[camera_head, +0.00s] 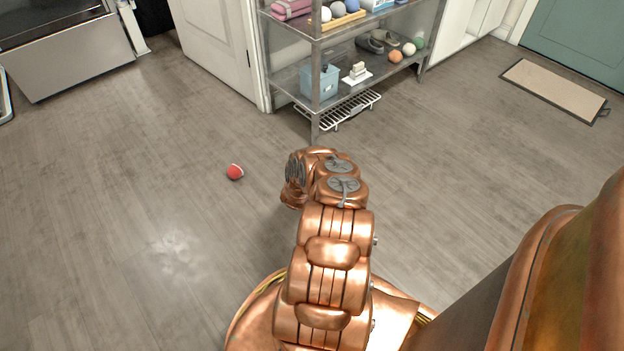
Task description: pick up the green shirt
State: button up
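No green shirt shows in the head camera view. My copper-coloured arm rises from the bottom centre of the view and folds forward over the floor. My gripper does not show; the far end of the arm bends down out of sight behind its own links. I cannot tell whether it holds anything.
A red ball (235,172) lies on the wooden floor (130,210) left of my arm. A metal shelf rack (300,78) ahead holds a blue bin (319,82), shoes and several balls. A doormat (554,90) lies far right. Floor on both sides is mostly clear.

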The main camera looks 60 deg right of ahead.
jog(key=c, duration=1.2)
